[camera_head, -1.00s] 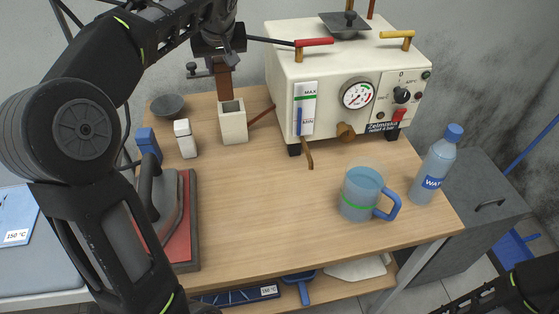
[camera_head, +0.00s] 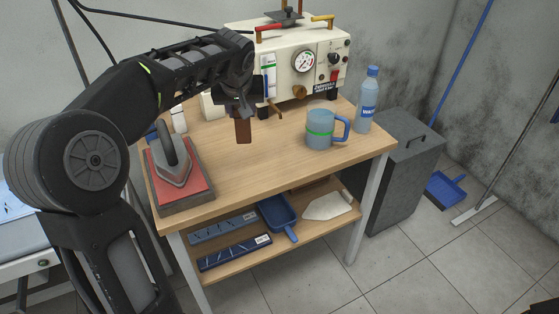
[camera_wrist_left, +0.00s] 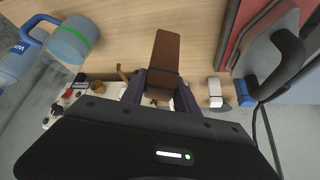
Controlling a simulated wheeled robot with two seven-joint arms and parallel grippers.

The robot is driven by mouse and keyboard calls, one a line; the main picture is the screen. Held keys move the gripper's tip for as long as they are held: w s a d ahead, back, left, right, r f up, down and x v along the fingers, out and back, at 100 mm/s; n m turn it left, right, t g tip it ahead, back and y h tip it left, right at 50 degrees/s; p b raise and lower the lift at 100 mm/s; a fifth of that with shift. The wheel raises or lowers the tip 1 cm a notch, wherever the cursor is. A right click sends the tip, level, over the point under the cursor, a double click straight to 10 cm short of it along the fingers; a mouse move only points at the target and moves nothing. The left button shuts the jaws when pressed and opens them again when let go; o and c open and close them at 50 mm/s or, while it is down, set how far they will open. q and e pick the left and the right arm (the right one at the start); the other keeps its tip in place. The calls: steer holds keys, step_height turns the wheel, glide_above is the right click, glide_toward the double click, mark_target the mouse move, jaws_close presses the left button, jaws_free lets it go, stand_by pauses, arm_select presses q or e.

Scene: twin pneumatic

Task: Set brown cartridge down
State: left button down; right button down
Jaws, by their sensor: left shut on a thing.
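The brown cartridge (camera_head: 243,130) is a flat brown block held by my left gripper (camera_head: 240,108). It hangs upright below the jaws, over the wooden table, left of the blue mug. I cannot tell whether its lower end touches the tabletop. In the left wrist view the cartridge (camera_wrist_left: 166,55) sticks out from between the two dark fingers of the left gripper (camera_wrist_left: 160,88), against the tabletop. The cream square holder (camera_head: 211,106) stands behind, partly hidden by the left gripper. My right gripper is not in view.
The cream machine (camera_head: 300,62) stands at the table's back. A blue mug (camera_head: 320,130) and water bottle (camera_head: 367,100) are on the right. An iron (camera_head: 174,172) rests on a red pad (camera_head: 200,190) at left. The table's front middle (camera_head: 265,165) is clear.

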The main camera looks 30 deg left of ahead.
mark_target(245, 141)
arm_select(q)
steer(key=shift+w+a, duration=0.1)
steer(key=shift+w, duration=0.2)
steer(key=shift+s+f, duration=0.1)
steer(key=shift+f, duration=0.4)
step_height(245, 141, down, 5)
steer(key=shift+f, duration=0.15)
steer(key=shift+f, duration=0.1)
steer(key=shift+f, duration=1.75)
steer(key=shift+f+b, duration=0.2)
steer(key=shift+b, duration=0.2)
steer(key=c, duration=0.9)
jaws_free()
